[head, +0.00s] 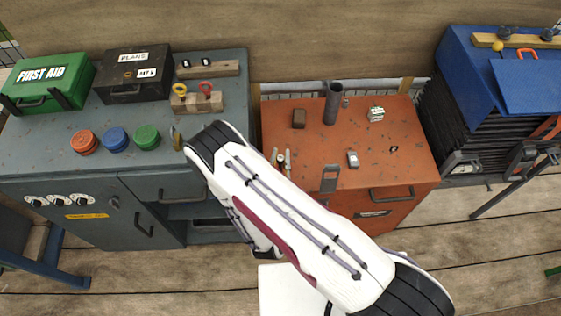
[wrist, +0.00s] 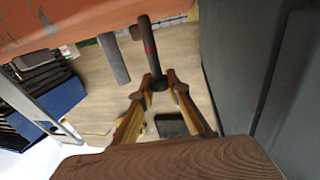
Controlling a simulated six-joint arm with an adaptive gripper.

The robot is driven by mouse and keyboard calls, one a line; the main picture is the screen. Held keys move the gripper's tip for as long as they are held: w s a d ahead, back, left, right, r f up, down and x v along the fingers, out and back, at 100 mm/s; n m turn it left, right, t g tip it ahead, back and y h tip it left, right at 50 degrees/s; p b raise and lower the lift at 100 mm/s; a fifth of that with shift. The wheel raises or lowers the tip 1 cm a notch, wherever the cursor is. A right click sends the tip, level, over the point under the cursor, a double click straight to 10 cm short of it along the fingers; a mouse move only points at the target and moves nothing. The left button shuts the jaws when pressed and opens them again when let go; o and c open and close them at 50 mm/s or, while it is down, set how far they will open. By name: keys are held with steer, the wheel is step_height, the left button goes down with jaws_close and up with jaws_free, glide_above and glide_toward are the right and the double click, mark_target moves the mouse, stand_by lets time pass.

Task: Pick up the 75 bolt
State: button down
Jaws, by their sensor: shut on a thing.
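My gripper (wrist: 159,82) is shut on a dark bolt (wrist: 149,45) in the wrist view. The bolt's shaft has a red mark, and its thicker end sits between the fingertips. No number is readable on it. In the head view my white arm hides most of the gripper and the bolt. Several slim upright pieces (head: 281,160), perhaps bolts, stand at the left edge of the orange cabinet (head: 310,145), partly behind my arm.
The grey cabinet (head: 62,150) bears a green first aid box (head: 48,80), a black box (head: 134,78), coloured round tubs (head: 116,139) and wooden blocks (head: 197,102). A dark pipe (head: 333,103) stands on the orange cabinet. Blue-topped black stacks (head: 490,70) are at right.

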steer(key=shift+r, duration=0.15)
steer(key=shift+r, duration=4.85)
